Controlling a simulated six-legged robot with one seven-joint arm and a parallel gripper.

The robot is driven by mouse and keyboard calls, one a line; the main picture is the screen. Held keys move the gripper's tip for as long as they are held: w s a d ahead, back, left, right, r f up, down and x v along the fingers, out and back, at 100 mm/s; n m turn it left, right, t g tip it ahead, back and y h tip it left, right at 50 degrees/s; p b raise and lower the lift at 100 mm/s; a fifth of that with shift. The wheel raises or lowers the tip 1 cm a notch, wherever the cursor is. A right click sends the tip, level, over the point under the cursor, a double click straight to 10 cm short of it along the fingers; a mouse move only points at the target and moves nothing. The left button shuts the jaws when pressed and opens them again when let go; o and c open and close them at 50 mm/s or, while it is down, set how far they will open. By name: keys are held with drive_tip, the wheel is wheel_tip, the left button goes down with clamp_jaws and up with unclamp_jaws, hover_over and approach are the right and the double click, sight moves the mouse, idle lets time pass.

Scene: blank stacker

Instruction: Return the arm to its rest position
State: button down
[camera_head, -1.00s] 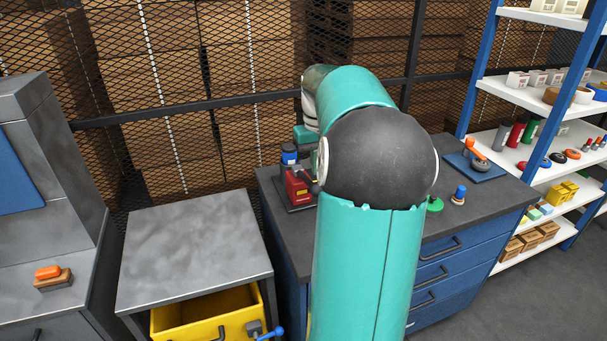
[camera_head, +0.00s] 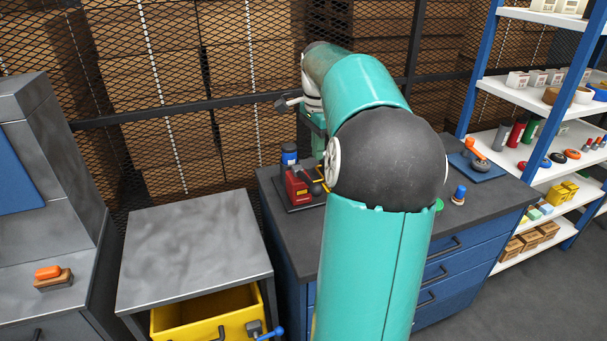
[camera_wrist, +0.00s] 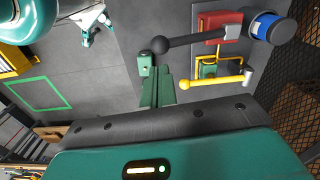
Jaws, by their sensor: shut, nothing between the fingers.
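My teal arm (camera_head: 375,270) with its dark elbow (camera_head: 388,160) rises in the middle of the head view. Its forearm (camera_head: 362,85) bends back to the left, above the blue workbench (camera_head: 465,245). My gripper shows in the wrist view (camera_wrist: 157,80) as green fingers close together, shut and empty.
A mesh fence (camera_head: 225,60) is behind. A grey cabinet (camera_head: 195,245) with an open yellow drawer (camera_head: 205,325) is left. White shelves (camera_head: 530,90) stand right.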

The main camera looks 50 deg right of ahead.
sight(316, 187)
drive_tip(key=shift+m, duration=0.6)
drive_tip(key=shift+f, duration=3.15)
drive_tip(key=shift+f, duration=4.2)
drive_tip(key=shift+r, duration=5.05)
